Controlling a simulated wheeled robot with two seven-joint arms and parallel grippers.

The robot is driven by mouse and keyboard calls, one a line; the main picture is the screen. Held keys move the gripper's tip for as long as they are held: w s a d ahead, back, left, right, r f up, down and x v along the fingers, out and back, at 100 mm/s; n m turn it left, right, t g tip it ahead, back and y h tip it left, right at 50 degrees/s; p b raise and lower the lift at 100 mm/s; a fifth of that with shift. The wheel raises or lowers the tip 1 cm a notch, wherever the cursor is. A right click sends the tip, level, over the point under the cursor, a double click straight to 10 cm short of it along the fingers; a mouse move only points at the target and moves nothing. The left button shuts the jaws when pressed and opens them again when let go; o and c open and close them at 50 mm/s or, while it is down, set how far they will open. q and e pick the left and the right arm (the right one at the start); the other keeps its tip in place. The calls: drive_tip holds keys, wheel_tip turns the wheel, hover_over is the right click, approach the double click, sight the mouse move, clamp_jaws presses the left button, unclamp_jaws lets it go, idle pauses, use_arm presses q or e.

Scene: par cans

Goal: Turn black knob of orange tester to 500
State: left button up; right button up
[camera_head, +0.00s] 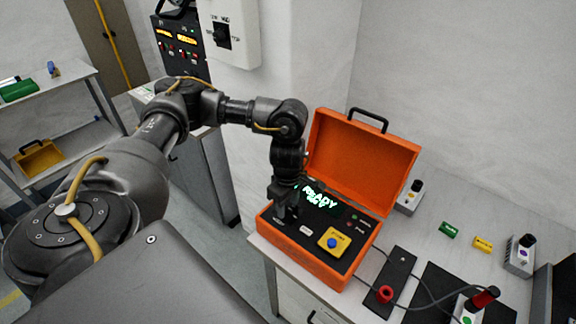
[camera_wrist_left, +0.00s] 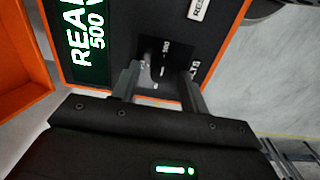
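The orange tester (camera_head: 330,262) is an open case on the bench, its lid raised at the back. Its green display (camera_head: 320,196) shows READY. In the left wrist view the display (camera_wrist_left: 88,38) shows part of that word and 500 V. My left gripper (camera_head: 286,218) points down at the left part of the panel and hides the knob in the head view. In the left wrist view the black knob (camera_wrist_left: 157,66) lies between the tips of my left gripper (camera_wrist_left: 160,84). The fingers look apart, with gaps beside the knob. My right gripper is not in view.
A yellow plate with a blue button (camera_head: 332,243) is on the panel's right. Right of the case are a black strip with a red plug (camera_head: 385,294), cables, a green block (camera_head: 448,230), a yellow block (camera_head: 482,243) and small grey boxes (camera_head: 520,256). A wall stands behind.

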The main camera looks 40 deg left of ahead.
sight(288, 208)
use_arm(q)
wheel_tip(288, 208, up, 11)
drive_tip(key=shift+f, duration=0.15)
idle(0.6)
idle(0.5)
